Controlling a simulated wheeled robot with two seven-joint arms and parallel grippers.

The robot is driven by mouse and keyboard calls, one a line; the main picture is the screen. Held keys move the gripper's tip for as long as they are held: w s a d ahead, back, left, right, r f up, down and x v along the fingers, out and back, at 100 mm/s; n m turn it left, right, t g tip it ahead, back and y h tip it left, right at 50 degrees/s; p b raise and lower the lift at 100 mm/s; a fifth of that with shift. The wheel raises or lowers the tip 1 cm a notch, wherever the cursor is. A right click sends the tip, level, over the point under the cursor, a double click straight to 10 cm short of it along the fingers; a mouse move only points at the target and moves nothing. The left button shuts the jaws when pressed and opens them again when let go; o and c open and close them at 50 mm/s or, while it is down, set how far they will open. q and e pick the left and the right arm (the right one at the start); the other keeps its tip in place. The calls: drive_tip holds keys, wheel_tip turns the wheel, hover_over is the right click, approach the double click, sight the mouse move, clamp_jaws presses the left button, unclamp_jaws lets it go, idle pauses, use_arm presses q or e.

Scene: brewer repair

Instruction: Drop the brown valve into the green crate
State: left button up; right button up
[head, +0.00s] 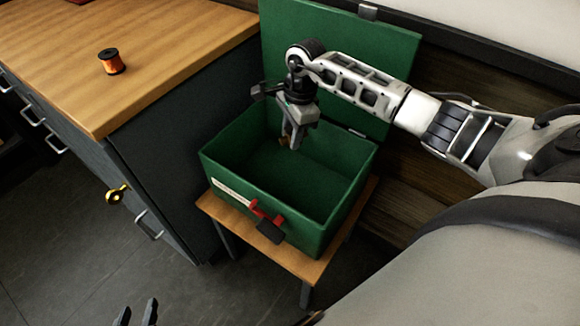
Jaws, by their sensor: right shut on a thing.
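The green crate (222,172) stands with its lid (340,35) raised at the back. The inside that I can see looks empty. My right gripper (290,140) points down over the crate's opening, inside the line of its walls. It is shut on the brown valve (284,140), of which only a small brownish part shows between the fingers. My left gripper (137,312) shows only as two fingertips at the bottom edge, apart with nothing between them. It is far from the crate.
The crate sits on a small wooden stool (208,207). A wooden-topped cabinet (165,50) stands close on the left, with an orange spool (112,62) on top. A yellow object (118,194) is at its drawer front. Dark floor lies front left.

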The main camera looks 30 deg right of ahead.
drive_tip(key=o, duration=1.2)
drive_tip(key=shift+c, duration=0.2)
wheel_tip(320, 180, up, 16)
drive_tip(key=d, duration=0.2)
drive_tip(key=shift+s+d+f, duration=0.15)
drive_tip(key=shift+s+d, duration=0.05)
drive_tip(key=shift+a, duration=0.1)
